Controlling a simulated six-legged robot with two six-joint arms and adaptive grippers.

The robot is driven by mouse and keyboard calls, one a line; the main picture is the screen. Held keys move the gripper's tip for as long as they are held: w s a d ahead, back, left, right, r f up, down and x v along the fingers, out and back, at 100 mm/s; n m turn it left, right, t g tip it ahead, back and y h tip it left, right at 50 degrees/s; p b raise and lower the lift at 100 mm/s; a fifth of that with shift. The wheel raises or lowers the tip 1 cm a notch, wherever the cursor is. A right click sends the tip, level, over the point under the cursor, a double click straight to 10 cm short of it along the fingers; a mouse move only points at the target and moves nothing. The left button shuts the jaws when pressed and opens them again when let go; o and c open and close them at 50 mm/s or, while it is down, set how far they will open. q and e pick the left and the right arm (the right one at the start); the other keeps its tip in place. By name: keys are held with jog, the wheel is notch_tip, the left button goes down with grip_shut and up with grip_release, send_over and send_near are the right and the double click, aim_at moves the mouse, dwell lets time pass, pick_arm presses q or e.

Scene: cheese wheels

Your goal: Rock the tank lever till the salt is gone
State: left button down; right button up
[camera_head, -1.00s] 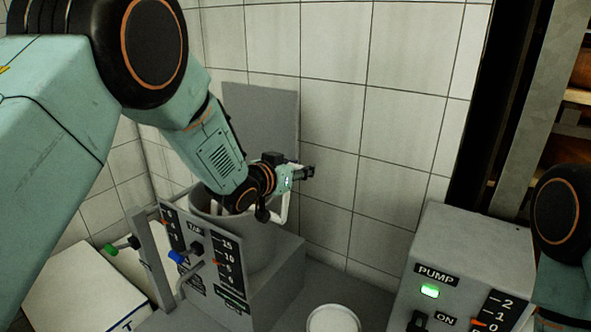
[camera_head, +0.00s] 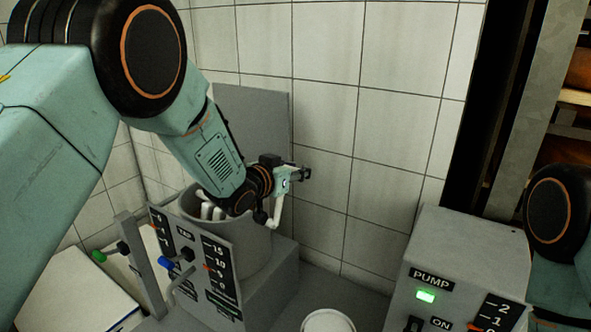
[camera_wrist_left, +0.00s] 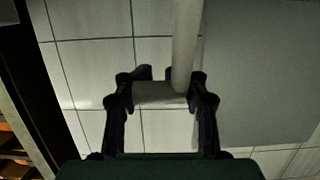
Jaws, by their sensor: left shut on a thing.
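The grey round tank (camera_head: 255,250) stands on a grey block behind an upright panel. Its pale lever (camera_head: 276,211) rises at the tank's right side. White paddle-like bars (camera_head: 208,208) show inside the tank's open top. My left gripper (camera_head: 300,175) is above the right rim, shut on the lever. In the left wrist view, both fingers (camera_wrist_left: 161,92) close around the lever's pale crosswise grip, and its rod (camera_wrist_left: 187,40) runs up from there. I cannot make out salt; my arm hides part of the tank's opening. My right gripper is out of view; only part of that arm shows at right.
A pump box (camera_head: 465,255) with a lit green lamp stands at right. A white round vessel (camera_head: 328,320) is at the bottom. A tiled wall stands close behind.

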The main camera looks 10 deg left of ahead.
pick_arm(q)
jog(key=shift+s+f, duration=0.1)
jog(key=shift+f, duration=0.05)
jog(key=c, duration=1.3)
grip_release()
jog(key=o, duration=0.5)
jog(key=shift+s, duration=0.15)
jog(key=shift+c, duration=0.2)
jog(key=shift+o, duration=0.4)
jog(key=shift+w, duration=0.2)
jog(key=v, duration=1.2)
